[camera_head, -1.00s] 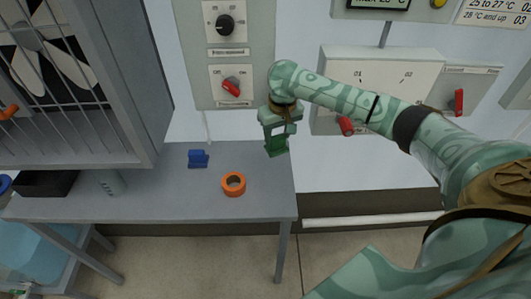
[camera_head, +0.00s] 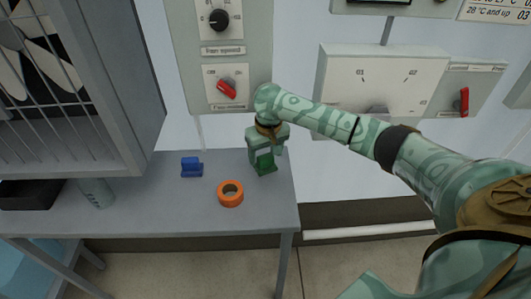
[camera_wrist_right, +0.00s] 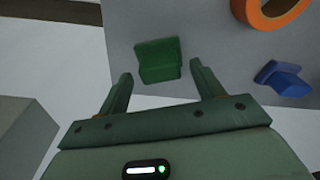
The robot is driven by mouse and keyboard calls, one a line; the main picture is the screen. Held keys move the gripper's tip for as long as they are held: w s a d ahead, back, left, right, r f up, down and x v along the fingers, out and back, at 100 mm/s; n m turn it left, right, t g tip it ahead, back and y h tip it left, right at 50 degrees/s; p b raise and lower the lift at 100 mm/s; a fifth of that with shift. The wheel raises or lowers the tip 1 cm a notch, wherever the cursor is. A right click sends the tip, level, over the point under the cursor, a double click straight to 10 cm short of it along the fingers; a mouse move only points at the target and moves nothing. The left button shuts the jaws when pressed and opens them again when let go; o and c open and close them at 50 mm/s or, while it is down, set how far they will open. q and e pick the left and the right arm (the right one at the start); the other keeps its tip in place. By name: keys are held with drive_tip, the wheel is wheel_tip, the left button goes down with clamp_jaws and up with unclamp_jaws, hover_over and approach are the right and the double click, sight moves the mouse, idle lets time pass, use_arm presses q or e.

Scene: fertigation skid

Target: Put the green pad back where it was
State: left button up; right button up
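The green pad (camera_head: 265,165) is a small dark green block with an upright back. It stands on the grey table (camera_head: 150,215) near the table's right end. In the right wrist view the pad (camera_wrist_right: 159,61) sits just beyond and between the fingertips, with a gap on each side. My right gripper (camera_head: 266,152) is above the pad, pointing down, and its fingers are open. The right wrist view also shows the two spread fingers of the gripper (camera_wrist_right: 162,78). My left gripper is not in view.
An orange ring (camera_head: 230,194) and a blue pad (camera_head: 192,167) lie on the table, left of the green pad. A control panel (camera_head: 222,60) with knobs is on the wall behind. A caged fan cabinet (camera_head: 120,110) stands at the left. The table's right edge is close.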

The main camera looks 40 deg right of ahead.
sight(268, 169)
drive_tip(key=shift+r, duration=0.1)
wheel_tip(268, 169, up, 12)
drive_tip(key=s+p, duration=0.1)
drive_tip(key=p, duration=0.6)
drive_tip(key=shift+s, duration=0.2)
drive_tip(key=shift+a, duration=0.1)
